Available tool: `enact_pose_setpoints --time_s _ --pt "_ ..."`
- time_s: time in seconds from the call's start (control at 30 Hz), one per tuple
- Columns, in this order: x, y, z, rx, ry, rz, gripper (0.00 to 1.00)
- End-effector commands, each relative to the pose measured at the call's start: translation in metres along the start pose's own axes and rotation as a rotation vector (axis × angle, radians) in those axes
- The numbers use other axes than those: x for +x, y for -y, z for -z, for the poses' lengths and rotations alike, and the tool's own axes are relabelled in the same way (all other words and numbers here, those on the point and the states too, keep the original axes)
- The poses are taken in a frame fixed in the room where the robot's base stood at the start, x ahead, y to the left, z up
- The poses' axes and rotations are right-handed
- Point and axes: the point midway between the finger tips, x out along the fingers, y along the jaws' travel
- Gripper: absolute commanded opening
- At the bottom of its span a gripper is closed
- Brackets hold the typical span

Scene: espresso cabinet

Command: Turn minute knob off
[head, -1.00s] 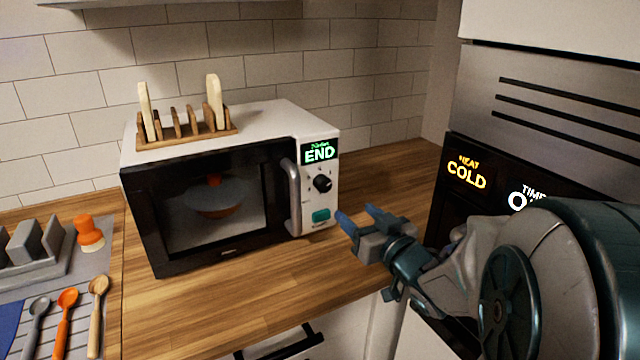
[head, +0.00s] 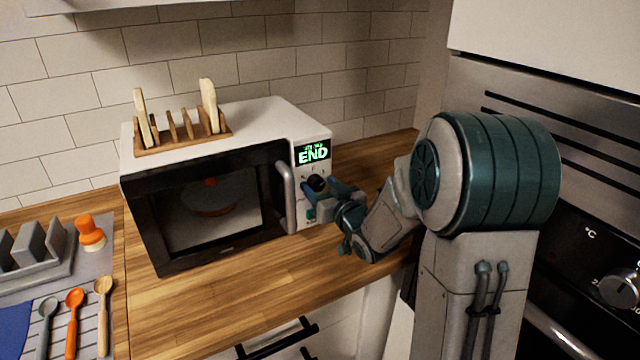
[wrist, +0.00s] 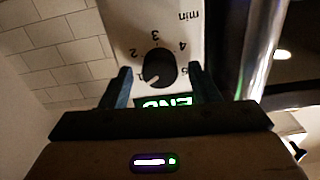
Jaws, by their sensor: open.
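The minute knob (head: 316,183) is a round black dial on the right panel of the white microwave (head: 286,113). In the wrist view the knob (wrist: 159,66) appears upside down, with minute numbers around it. Its white mark points to the picture's lower left, near the 1. The green display (head: 313,153) above the knob reads END. My gripper (head: 323,189) is open at the panel. In the wrist view my gripper (wrist: 160,72) has one finger on each side of the knob, with gaps showing; contact cannot be told.
The door handle (head: 286,196) stands just left of the knob. A wooden rack (head: 180,140) with toast sits on the microwave. The oven (head: 590,250) stands at right. The wooden counter in front is mostly clear.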

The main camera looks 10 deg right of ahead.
Motion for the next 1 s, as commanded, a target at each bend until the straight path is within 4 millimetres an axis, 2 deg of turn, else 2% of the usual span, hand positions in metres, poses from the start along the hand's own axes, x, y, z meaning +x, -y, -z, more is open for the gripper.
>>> enact_pose_setpoints --time_s 0.37,0.53,0.77,1.0 --pt "0.0061 0.0003 -0.0002 -0.001 0.001 0.000 0.56" --pt "0.0059 0.0003 -0.0002 -0.001 0.001 0.000 0.11" --pt "0.0059 0.0003 -0.0010 -0.008 0.000 0.000 0.11" --pt "0.0058 0.0005 -0.0045 -0.086 -0.002 0.000 0.11"
